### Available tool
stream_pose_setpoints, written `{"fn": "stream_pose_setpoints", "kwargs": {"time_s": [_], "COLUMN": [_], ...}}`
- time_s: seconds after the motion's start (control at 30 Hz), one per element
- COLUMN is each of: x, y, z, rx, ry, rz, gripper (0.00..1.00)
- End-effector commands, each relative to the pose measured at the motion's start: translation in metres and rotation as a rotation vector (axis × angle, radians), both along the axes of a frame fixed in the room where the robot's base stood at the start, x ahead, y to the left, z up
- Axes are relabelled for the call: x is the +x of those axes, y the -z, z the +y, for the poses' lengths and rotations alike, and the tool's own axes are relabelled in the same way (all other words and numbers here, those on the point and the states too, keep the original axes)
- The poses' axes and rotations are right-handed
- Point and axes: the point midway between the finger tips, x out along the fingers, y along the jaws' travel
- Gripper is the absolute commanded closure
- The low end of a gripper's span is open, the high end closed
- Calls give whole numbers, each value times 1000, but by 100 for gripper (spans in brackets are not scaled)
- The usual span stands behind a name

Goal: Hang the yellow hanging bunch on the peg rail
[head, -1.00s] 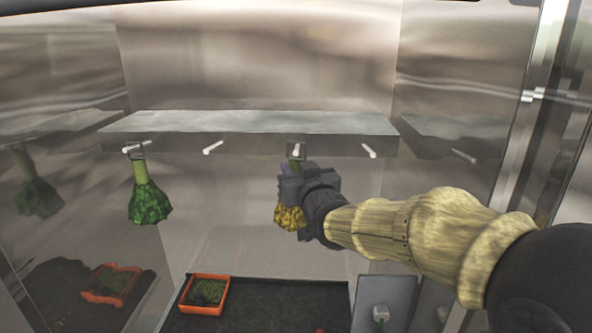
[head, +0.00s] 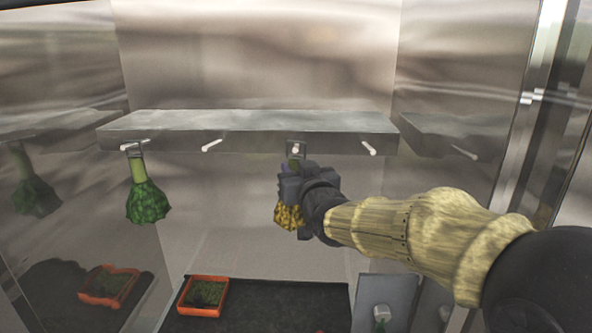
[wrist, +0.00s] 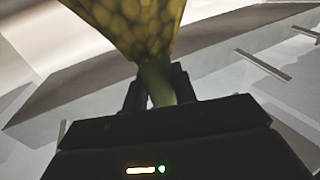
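The yellow hanging bunch (head: 288,216) hangs below my gripper in the head view, and its yellow head fills the top of the wrist view (wrist: 135,28). My gripper (wrist: 160,92) is shut on its pale green stem; it also shows in the head view (head: 296,182). The bunch's loop (head: 296,148) is at the third peg from the left on the peg rail (head: 250,142), and the peg's tip shows inside the loop's outline. Whether the loop bears on the peg cannot be told.
A green bunch (head: 148,200) hangs from the leftmost peg. The second peg (head: 211,146) and the rightmost peg (head: 369,149) are bare. An orange tray (head: 185,309) with green bits stands below on a dark surface. Shiny metal walls enclose the space.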

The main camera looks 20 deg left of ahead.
Motion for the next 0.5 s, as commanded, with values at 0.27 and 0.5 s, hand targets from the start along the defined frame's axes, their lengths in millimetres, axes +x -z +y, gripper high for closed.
{"fn": "stream_pose_setpoints", "kwargs": {"time_s": [0.27, 0.5], "x": [0, -2], "y": [0, 1], "z": [0, -2], "rx": [1, 0], "ry": [0, 0], "rz": [-1, 0], "gripper": [47, 47]}}
